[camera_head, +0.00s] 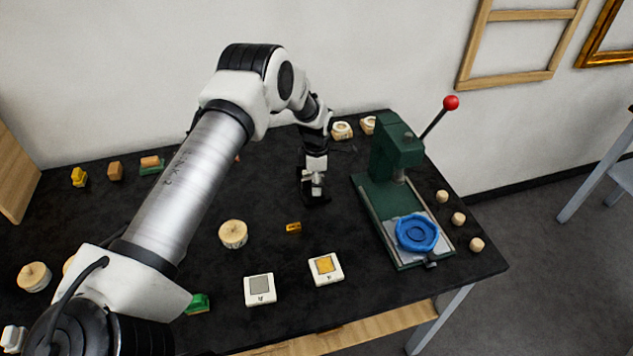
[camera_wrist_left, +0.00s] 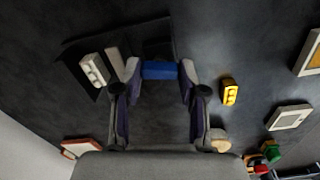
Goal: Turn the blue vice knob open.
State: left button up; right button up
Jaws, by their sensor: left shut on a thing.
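My left gripper (camera_head: 314,194) is low over the middle of the black table in the head view. In the left wrist view its two fingers are shut on a blue bar-shaped knob (camera_wrist_left: 160,70), one fingertip at each end. A dark, flat body beside the knob blends into the tabletop, so the vice's outline is hard to tell. In the head view the gripper hides the knob. My right gripper is in neither view.
A green press (camera_head: 396,155) with a blue ring-shaped piece (camera_head: 417,233) stands right of the gripper. A small orange block (camera_head: 293,227), two white square tiles (camera_head: 259,289) (camera_head: 326,268) and a round wooden piece (camera_head: 233,234) lie nearer the front. Small blocks line the back left.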

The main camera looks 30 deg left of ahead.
pick_arm(q)
jog(key=o, duration=0.9)
jog(key=shift+s+f, duration=0.15)
jog(key=shift+c, duration=0.2)
jog(key=shift+o, duration=1.4)
jog(key=shift+d, duration=0.1)
